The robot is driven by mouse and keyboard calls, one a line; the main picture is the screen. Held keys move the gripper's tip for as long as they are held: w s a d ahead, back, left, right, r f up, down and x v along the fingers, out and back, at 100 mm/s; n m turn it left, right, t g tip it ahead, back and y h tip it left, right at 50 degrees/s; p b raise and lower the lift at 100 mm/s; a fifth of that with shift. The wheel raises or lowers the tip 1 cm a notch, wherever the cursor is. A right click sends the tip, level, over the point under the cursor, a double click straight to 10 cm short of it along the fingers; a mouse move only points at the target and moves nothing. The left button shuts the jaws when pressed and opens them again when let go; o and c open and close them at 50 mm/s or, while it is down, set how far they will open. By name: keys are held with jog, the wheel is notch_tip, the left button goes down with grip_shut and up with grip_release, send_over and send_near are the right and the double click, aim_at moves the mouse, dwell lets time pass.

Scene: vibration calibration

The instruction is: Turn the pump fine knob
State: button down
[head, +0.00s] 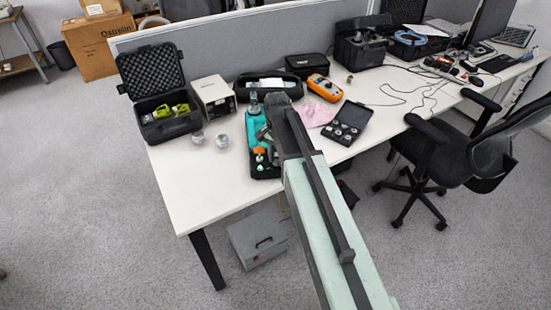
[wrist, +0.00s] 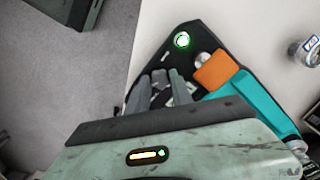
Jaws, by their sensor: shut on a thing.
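The pump (head: 252,128) is a teal and black unit on the white desk, below and partly hidden by my arm in the head view. The wrist view shows its black base, teal body (wrist: 246,97), an orange part (wrist: 215,70) and a round part with a glowing green ring (wrist: 182,39). My gripper (head: 265,134) is at the right side of the pump. In the wrist view my gripper (wrist: 160,82) is low over the black base, left of the orange part, its fingers shut on the pump fine knob, which is mostly hidden between them.
Two silver cylinders (head: 222,141) stand left of the pump, near an open black case (head: 160,118) and a white box (head: 214,97). An open case of small parts (head: 347,122), a pink cloth (head: 314,113) and an orange meter (head: 325,87) lie right. The front-left desk is clear.

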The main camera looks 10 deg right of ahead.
aim_at(277, 161)
jog(key=shift+s+d+m, duration=0.15)
jog(key=shift+m, duration=0.25)
jog(key=c, duration=1.1)
grip_release()
notch_tip(277, 161, up, 8)
jog(key=p, duration=0.8)
jog(key=shift+r, duration=0.1)
